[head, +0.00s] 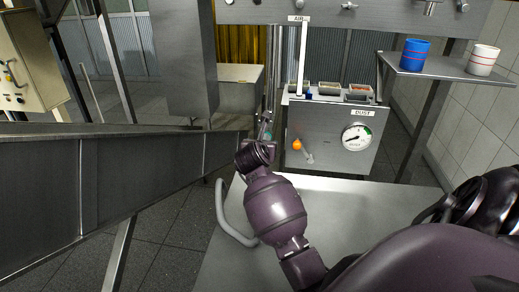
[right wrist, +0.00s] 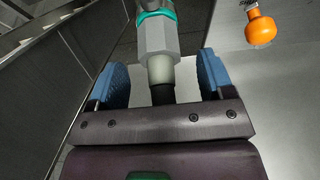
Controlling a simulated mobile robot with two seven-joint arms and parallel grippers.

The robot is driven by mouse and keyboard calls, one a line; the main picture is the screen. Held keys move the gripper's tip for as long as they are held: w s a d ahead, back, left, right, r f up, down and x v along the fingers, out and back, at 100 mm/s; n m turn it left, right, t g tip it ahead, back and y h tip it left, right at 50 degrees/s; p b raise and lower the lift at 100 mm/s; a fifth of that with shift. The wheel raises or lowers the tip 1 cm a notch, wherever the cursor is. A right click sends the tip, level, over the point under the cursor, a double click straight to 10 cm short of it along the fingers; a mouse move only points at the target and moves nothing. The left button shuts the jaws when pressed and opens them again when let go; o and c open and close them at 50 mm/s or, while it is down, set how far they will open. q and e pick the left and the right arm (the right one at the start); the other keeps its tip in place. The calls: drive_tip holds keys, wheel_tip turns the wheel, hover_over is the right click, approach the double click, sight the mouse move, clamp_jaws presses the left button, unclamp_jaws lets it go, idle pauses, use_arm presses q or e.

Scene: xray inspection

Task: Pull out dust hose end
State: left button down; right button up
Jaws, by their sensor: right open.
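The dust panel (head: 325,125), labelled DUST, stands at the middle right in the head view. In the right wrist view a hose fitting (right wrist: 158,38) with a grey hexagonal body, a teal ring and a pale and black lower part lies between the blue finger pads. I take it for the dust hose end. My right gripper (right wrist: 163,82) is open, with a pad on either side of the fitting and gaps visible. In the head view my right gripper (head: 264,137) is left of the panel, the fitting mostly hidden. My left gripper is not in view.
An orange-handled valve (head: 298,146) and a gauge (head: 357,137) are on the panel. A grey hose (head: 225,215) curves at the bench (head: 345,195) edge. A steel conveyor-like wall (head: 130,180) runs along the left. Blue (head: 414,55) and white (head: 482,60) cups stand on a shelf.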

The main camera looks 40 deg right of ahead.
drive_tip(key=shift+x, duration=1.25)
drive_tip(key=c, duration=1.2)
